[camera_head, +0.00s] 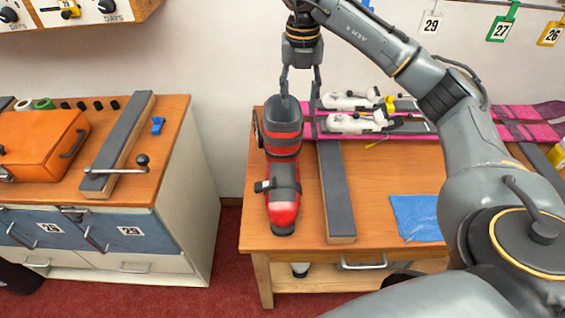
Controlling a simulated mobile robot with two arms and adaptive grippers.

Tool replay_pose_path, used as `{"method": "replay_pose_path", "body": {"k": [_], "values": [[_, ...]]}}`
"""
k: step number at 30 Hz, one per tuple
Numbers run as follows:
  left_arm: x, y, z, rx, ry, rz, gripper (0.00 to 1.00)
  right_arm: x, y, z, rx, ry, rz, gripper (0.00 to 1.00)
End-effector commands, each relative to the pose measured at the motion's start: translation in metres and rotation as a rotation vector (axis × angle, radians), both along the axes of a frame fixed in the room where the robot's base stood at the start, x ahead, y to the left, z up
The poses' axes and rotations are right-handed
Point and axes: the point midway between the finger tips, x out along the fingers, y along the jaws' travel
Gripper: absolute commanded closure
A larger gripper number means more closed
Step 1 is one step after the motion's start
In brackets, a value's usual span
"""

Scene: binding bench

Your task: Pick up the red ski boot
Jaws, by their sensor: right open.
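The red ski boot (283,207) stands upright on the left part of the wooden bench, toe toward me, with black buckles and a dark cuff. My right gripper (301,97) is open and points down at the top of the boot. One finger overlaps the boot's dark opening in the picture; the other is to the right of the cuff. Whether the fingers touch the boot cannot be told. My left gripper is not in view.
A dark padded bar (334,190) lies right of the boot. Pink skis (510,131) with white bindings (357,122) lie behind. A blue cloth (417,218) is at the right. A gap separates the bench from the left cabinet (179,215), which holds an orange case (42,141).

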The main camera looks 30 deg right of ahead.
Motion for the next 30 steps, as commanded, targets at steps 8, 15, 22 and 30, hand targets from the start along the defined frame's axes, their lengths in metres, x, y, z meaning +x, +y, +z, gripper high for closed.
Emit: {"method": "replay_pose_path", "body": {"k": [8,15,22,30], "values": [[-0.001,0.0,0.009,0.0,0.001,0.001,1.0,-0.001,0.0,-0.043,0.0,0.002,0.002,0.55],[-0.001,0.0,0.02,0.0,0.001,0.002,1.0,-0.004,0.0,-0.063,0.0,0.005,0.004,0.55],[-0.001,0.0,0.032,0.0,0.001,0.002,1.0,-0.005,-0.001,-0.095,0.001,0.003,0.004,0.55],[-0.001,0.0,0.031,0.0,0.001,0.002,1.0,-0.005,0.0,-0.101,0.002,-0.001,0.005,0.55]]}}
